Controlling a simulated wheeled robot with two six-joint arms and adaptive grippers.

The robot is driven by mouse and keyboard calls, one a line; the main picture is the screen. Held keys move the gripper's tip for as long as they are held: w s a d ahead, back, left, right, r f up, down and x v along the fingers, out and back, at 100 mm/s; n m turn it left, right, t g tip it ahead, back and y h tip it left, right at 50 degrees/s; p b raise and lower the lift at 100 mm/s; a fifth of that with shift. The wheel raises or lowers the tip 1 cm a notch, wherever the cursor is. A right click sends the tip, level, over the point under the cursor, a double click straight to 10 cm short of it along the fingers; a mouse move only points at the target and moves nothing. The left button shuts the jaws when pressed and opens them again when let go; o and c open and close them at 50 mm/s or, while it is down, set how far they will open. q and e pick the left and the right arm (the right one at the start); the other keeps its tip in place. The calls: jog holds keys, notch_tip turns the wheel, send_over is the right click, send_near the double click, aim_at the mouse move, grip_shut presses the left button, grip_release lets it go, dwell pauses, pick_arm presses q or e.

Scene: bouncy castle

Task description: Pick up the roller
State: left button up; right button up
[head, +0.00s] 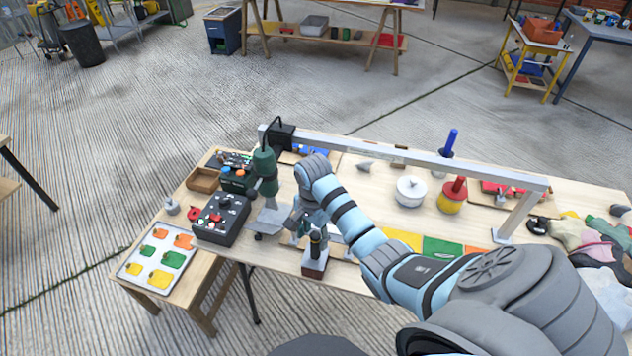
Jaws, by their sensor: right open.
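My right arm reaches in from the lower right across the wooden workbench (590,190). Its gripper (315,232) points down near the bench's front edge, open. Just below it, a dark upright handle stands on a small reddish-brown block (315,267). I cannot tell whether this is the roller; no thing shows clearly as a roller. The gripper and wrist hide part of the bench behind them. The gap between fingers and handle is hard to judge. My left gripper is not in view.
A green drill-like stand (265,172) and a black control box (222,218) are left of the gripper. A metal beam (400,155) spans the bench. Crumpled cloths (590,240) lie right.

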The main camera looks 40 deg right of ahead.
aim_at(315, 248)
jog(key=f, duration=0.4)
jog(key=f+b, duration=0.1)
jog(key=f, duration=0.1)
jog(key=shift+s+f, duration=0.15)
jog(key=shift+s, duration=0.1)
jog(key=shift+d, duration=0.1)
grip_shut()
